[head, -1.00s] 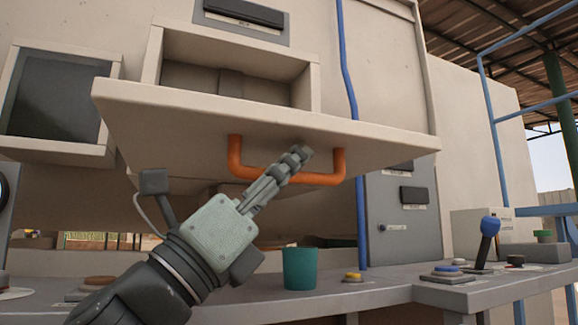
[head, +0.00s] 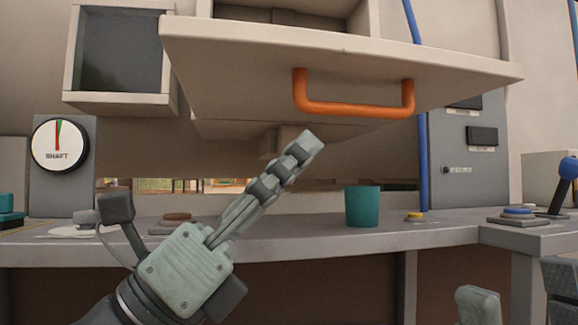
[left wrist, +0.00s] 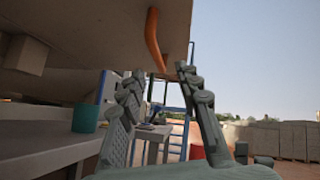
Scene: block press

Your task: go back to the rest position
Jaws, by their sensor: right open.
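My left gripper (head: 310,143) is empty below and to the left of the orange handle (head: 355,110), apart from it. In the left wrist view its two fingers (left wrist: 160,72) stand apart with nothing between them, and the handle (left wrist: 154,40) shows above. The handle is on the front of a large pale panel (head: 430,60), below a box-like opening. My right gripper (head: 518,280) shows only partly at the bottom right corner, its fingers apart and empty.
A teal cup (head: 362,207) stands on the grey bench (head: 300,240), which runs below the panel. A round SHAFT dial (head: 60,145) is at the left. A yellow button (head: 415,216), a blue button (head: 518,211) and a blue-knobbed lever (head: 566,170) are at the right.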

